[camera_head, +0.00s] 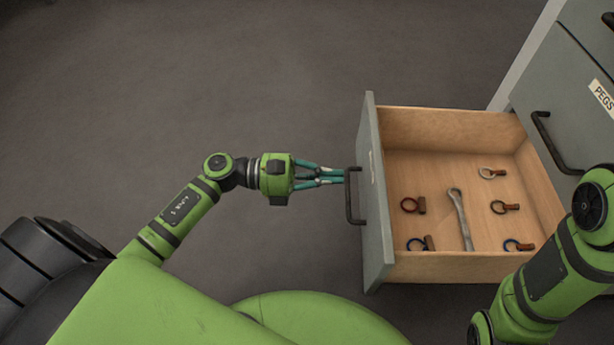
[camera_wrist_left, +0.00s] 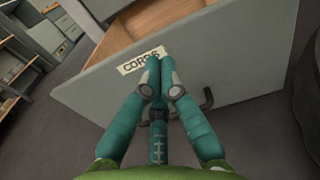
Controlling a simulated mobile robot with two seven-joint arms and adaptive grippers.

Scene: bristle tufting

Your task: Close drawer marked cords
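The drawer marked CORDS (camera_head: 372,200) stands pulled out of the grey cabinet, with its wooden inside showing. Its label (camera_wrist_left: 141,62) reads CORDS in the left wrist view. A dark bar handle (camera_head: 350,196) is on its front. My left gripper (camera_head: 341,176) is in front of the drawer, its teal fingers pointing at the front panel beside the handle. In the left wrist view its fingertips (camera_wrist_left: 160,66) are together, near the label, with nothing visible between them. I cannot tell whether they touch the panel. My right arm shows at lower right, but its gripper is outside the view.
The drawer holds a wrench (camera_head: 461,218) and several ring-ended pieces, one a pale ring (camera_head: 490,173). A closed drawer marked PEGS (camera_head: 570,100) with a dark handle is at upper right. The floor (camera_head: 250,80) left of the drawer is clear.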

